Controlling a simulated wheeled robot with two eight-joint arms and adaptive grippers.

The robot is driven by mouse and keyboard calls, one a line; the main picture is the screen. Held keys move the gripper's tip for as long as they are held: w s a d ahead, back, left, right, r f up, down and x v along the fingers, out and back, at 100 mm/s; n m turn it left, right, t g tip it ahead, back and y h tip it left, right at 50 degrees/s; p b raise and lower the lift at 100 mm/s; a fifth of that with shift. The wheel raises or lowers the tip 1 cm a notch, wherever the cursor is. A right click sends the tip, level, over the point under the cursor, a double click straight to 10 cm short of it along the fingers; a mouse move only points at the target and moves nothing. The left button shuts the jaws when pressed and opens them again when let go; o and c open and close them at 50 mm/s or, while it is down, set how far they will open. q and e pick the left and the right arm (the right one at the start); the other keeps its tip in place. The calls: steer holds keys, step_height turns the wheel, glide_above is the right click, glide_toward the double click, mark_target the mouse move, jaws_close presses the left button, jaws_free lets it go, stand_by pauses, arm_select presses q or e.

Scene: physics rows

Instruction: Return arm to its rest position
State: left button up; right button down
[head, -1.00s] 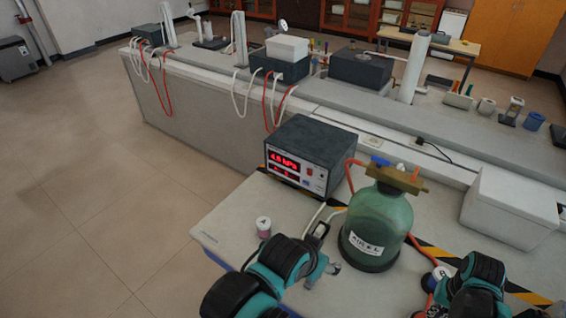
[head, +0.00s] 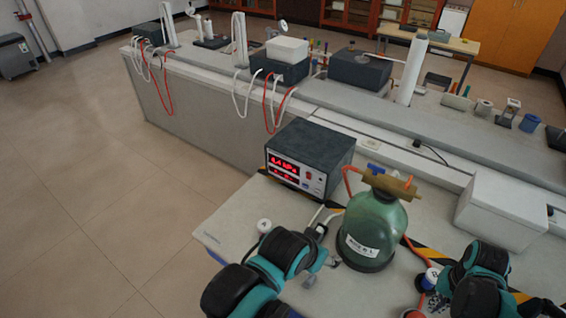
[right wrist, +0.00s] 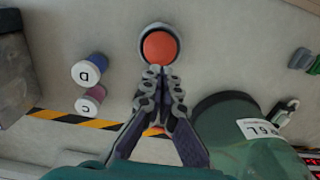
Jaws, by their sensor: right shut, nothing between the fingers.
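My right arm comes in at the lower right of the head view, and its gripper (head: 438,302) is near the bottom edge. In the right wrist view the right gripper (right wrist: 161,72) is shut and empty, its tips beside or over the edge of a round orange-red button (right wrist: 160,46). I cannot tell whether they touch. The left finger opening is unclear.
A meter with red digits (head: 310,158) stands behind the green bottle. A white box (head: 510,212) is at the right. Two capped vials stand near the right gripper, one blue (right wrist: 90,68) and one reddish (right wrist: 91,99). Striped tape crosses the bench. Floor at left is clear.

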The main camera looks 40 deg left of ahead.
stand_by(0.5)
steer(key=s+d+r+t+b, duration=0.4)
steer(key=s+r+t+b, duration=0.1)
steer(key=s, duration=0.5)
steer(key=shift+s+d+r+t+b, duration=0.15)
steer(key=shift+d+r+t+b, duration=0.25)
steer(key=shift+r+t, duration=0.55)
steer(key=shift+f, duration=0.2)
stand_by(5.3)
